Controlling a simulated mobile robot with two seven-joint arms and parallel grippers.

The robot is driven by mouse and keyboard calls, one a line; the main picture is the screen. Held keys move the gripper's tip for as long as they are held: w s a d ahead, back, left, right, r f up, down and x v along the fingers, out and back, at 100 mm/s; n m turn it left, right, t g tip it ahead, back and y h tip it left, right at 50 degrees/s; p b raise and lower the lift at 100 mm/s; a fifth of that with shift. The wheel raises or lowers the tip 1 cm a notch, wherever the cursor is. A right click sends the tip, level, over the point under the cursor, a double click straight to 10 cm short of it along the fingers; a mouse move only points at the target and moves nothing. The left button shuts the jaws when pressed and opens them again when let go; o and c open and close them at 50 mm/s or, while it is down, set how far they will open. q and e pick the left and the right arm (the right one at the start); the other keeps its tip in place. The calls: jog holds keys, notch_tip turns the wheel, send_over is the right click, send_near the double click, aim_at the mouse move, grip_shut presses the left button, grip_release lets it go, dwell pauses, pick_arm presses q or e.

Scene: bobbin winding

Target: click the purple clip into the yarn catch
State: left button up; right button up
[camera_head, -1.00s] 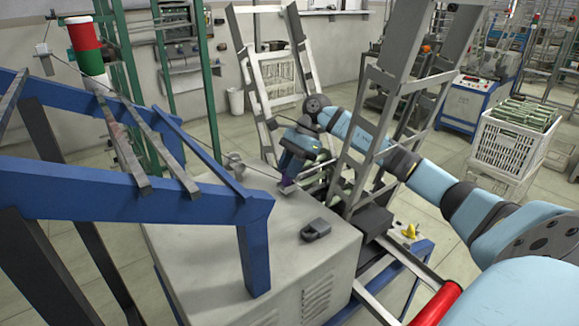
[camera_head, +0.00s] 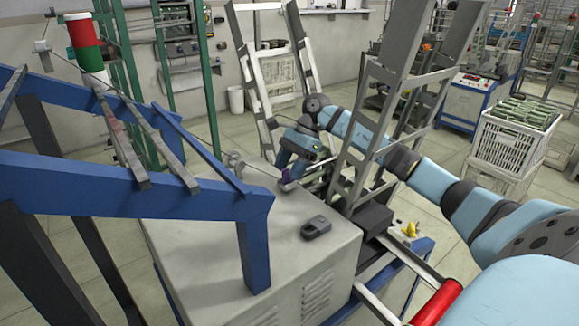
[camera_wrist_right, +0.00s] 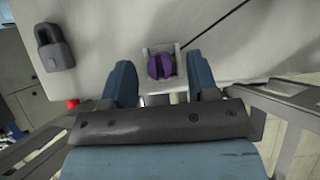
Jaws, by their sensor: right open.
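The purple clip (camera_wrist_right: 160,66) sits on the yarn catch (camera_wrist_right: 151,50), a small pale block at the edge of the grey machine top. In the head view the clip (camera_head: 286,175) is small, and I cannot tell there how deep it sits. My right gripper (camera_wrist_right: 161,80) is open. Its two blue fingers stand on either side of the clip, with clear gaps to it in the wrist view. In the head view my right gripper (camera_head: 285,168) comes down to the machine's far edge. My left gripper is not in view.
A dark padlock-shaped block (camera_head: 316,227) lies on the machine top (camera_head: 215,235). A blue frame (camera_head: 110,195) stands over its left side. Grey ladder-like rails (camera_head: 370,130) rise close beside my right arm. A dark yarn line (camera_wrist_right: 217,24) runs to the clip.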

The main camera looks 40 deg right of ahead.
jog(key=v, duration=1.3)
jog(key=shift+d+r, duration=0.15)
jog(key=shift+r, duration=0.25)
jog(key=shift+s, duration=0.15)
